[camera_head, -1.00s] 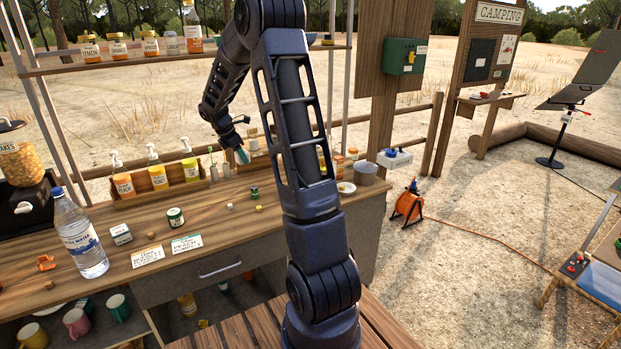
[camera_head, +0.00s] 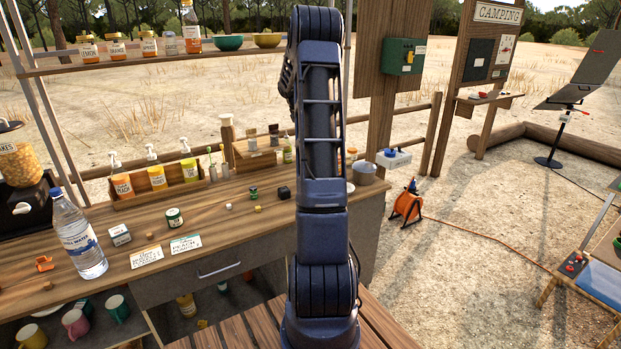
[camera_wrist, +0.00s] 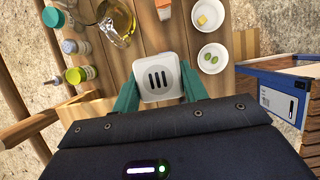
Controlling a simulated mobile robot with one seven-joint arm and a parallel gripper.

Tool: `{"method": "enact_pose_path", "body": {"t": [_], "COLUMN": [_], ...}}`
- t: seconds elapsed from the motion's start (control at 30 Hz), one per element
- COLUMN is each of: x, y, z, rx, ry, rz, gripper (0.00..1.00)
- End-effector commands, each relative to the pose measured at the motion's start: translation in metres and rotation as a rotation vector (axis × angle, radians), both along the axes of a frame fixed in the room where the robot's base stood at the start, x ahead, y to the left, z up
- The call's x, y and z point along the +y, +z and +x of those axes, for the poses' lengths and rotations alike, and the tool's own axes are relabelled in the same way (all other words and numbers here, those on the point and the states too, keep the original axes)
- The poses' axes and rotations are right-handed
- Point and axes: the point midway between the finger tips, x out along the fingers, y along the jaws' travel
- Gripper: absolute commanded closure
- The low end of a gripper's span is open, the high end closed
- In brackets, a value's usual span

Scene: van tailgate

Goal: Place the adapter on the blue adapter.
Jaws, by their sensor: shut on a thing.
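In the wrist view my gripper (camera_wrist: 159,84) has its two teal fingers on either side of a white, rounded-square adapter (camera_wrist: 157,62) with three dark slots. The fingers are shut on it, and it is held above a wooden surface. In the head view my gripper and the held adapter are hidden behind my arm. I cannot tell which of these is the blue adapter.
Under the wrist camera are two small white bowls (camera_wrist: 212,58), a glass oil jug (camera_wrist: 118,20) and several jars (camera_wrist: 74,75). The counter (camera_head: 210,262) holds a water bottle (camera_head: 78,236) and sauce bottles. Open ground lies right of the counter, crossed by an orange cable.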

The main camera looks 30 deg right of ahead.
Motion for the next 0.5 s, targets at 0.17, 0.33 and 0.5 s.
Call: {"method": "enact_pose_path", "body": {"t": [0.17,0.33,0.5], "x": [-0.009,-0.008,-0.008], "y": [-0.012,-0.047,-0.084], "z": [-0.001,-0.002,-0.002], "rx": [0.003,0.004,0.005], "ry": [-0.001,-0.002,-0.001], "rz": [0.000,0.001,0.001], "gripper": [0.81,0.81,0.81]}}
